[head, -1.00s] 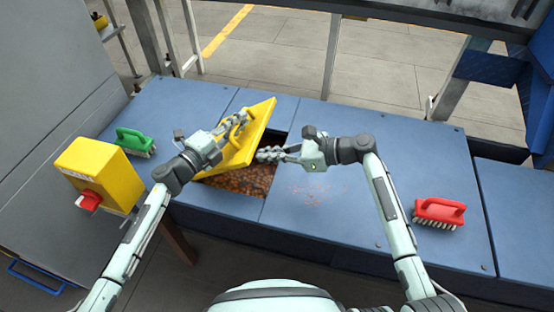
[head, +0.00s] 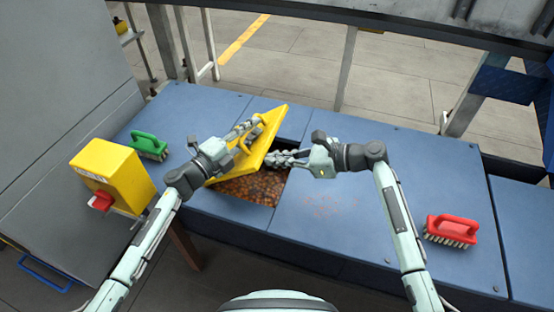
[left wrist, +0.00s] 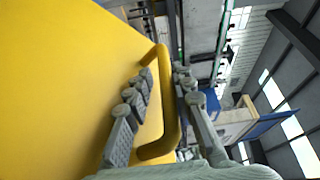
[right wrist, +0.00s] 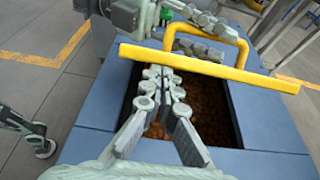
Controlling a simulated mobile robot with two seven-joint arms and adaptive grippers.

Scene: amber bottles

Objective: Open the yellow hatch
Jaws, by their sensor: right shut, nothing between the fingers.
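The yellow hatch (head: 245,162) is tilted up over a rectangular opening (head: 250,190) in the blue bench top. Amber-brown contents show inside the opening, and it also shows in the right wrist view (right wrist: 213,115). My left gripper (head: 245,130) is at the hatch's yellow handle. My right gripper (head: 272,158) is shut and empty, over the opening beside the hatch's right edge. In the right wrist view its fingertips (right wrist: 158,72) are close to that edge; contact is unclear.
A yellow box (head: 112,172) with a red knob stands at the left. A green brush (head: 148,146) lies on the bench's left part and a red brush (head: 452,230) on its right.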

